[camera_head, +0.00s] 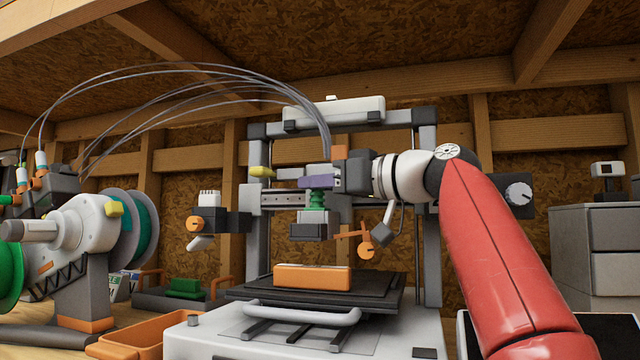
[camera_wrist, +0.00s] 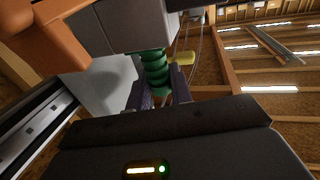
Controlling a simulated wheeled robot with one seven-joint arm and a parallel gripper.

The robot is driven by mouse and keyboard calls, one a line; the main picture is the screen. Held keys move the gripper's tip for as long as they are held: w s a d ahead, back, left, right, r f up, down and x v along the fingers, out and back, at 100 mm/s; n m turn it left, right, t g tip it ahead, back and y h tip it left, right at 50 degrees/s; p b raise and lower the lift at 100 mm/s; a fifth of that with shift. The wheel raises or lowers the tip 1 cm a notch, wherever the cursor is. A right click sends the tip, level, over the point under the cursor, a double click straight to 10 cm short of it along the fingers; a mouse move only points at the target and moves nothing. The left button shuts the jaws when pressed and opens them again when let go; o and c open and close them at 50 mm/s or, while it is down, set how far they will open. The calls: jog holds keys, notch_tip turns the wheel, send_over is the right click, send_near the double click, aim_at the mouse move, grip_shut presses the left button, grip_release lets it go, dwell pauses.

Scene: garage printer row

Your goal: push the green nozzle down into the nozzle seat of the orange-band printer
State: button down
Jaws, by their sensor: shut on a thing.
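The green nozzle (camera_head: 317,199) is a ribbed green cylinder standing upright. My gripper (camera_head: 318,182) is shut on its upper part, with purple-grey fingers on either side. In the wrist view the green nozzle (camera_wrist: 154,72) sits between the two fingers (camera_wrist: 160,92). Its other end meets the grey head block (camera_head: 312,229) of the printer, directly below my gripper; the block also shows in the wrist view (camera_wrist: 130,28). The seat opening is hidden, and I cannot tell how deep the nozzle is in it.
An orange lever with a round knob (camera_head: 366,250) sticks out right of the head block. An orange-sided box (camera_head: 312,277) lies on the black print bed (camera_head: 375,288). A dark unit with an orange knob (camera_head: 194,223) is on the left. Filament tubes (camera_head: 205,68) arch overhead.

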jog(key=shift+f, duration=0.2)
jog(key=c, duration=1.2)
grip_release()
jog(key=shift+r, duration=0.1)
jog(key=shift+o, duration=0.2)
